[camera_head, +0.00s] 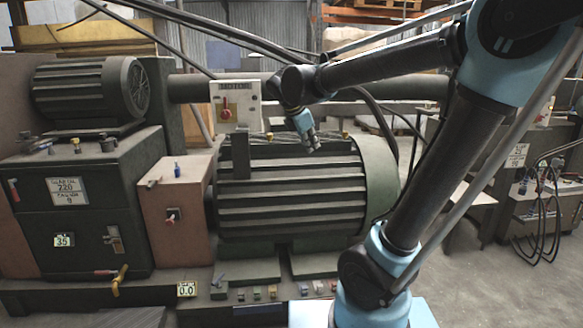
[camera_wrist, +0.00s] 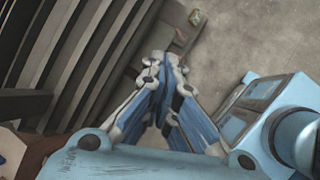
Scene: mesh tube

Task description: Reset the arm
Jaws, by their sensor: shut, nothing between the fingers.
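My gripper (camera_head: 312,147) is in the middle of the head view, at the end of my bent arm. It appears in front of the upper part of a large ribbed green motor (camera_head: 290,190). In the wrist view my gripper (camera_wrist: 165,62) has its blue-and-grey fingers drawn together at the tips, with nothing between them. The ribbed side of the machine (camera_wrist: 75,50) lies beyond the fingers on the left in that view. I cannot tell the exact distance between gripper and motor.
A panel with a red switch (camera_head: 226,115) stands behind the motor. A dark cabinet (camera_head: 85,210) with a smaller motor (camera_head: 90,88) on top is at left. Several small coloured parts line the front ledge (camera_head: 272,293). Concrete floor (camera_head: 475,275) is open at right.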

